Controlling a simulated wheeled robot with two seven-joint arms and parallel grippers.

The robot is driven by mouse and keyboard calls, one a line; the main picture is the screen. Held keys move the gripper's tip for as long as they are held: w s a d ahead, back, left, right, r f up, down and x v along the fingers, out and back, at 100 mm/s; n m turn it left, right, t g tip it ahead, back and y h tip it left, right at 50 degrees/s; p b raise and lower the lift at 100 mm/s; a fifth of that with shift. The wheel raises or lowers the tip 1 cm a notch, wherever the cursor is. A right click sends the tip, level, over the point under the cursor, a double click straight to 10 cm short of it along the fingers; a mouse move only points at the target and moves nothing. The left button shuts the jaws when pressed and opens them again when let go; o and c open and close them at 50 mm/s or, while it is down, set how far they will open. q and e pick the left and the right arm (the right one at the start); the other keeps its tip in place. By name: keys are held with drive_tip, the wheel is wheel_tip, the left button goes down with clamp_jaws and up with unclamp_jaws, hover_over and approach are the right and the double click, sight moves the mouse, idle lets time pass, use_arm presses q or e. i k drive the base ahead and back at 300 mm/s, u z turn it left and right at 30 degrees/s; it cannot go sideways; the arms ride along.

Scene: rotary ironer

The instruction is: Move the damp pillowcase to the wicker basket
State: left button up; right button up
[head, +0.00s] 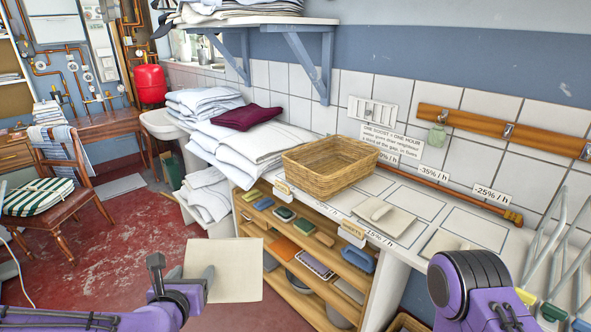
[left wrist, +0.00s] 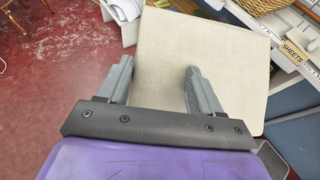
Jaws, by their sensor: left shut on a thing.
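A flat, square, cream cloth, which looks like the damp pillowcase (head: 228,266), is held by my left gripper (head: 184,278) in front of the shelves, above the red floor. In the left wrist view the pillowcase (left wrist: 205,45) spreads out beyond and between the two grey fingers (left wrist: 160,75), which are shut on it with a gap between them. The wicker basket (head: 325,172) stands on the white counter, up and to the right of my left gripper; its inside looks empty. It shows partly at the top of the left wrist view (left wrist: 262,5). My right gripper is out of view.
Left of the basket are stacked white linens (head: 250,142) with a burgundy cloth (head: 246,117) on top. Another cream folded cloth (head: 384,215) lies right of the basket. Open shelves (head: 300,270) with brushes sit under the counter. A chair (head: 62,190) stands at left.

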sight(331, 165)
drive_tip(key=u, duration=1.7)
drive_tip(key=i, duration=1.9)
drive_tip(key=z, duration=3.15)
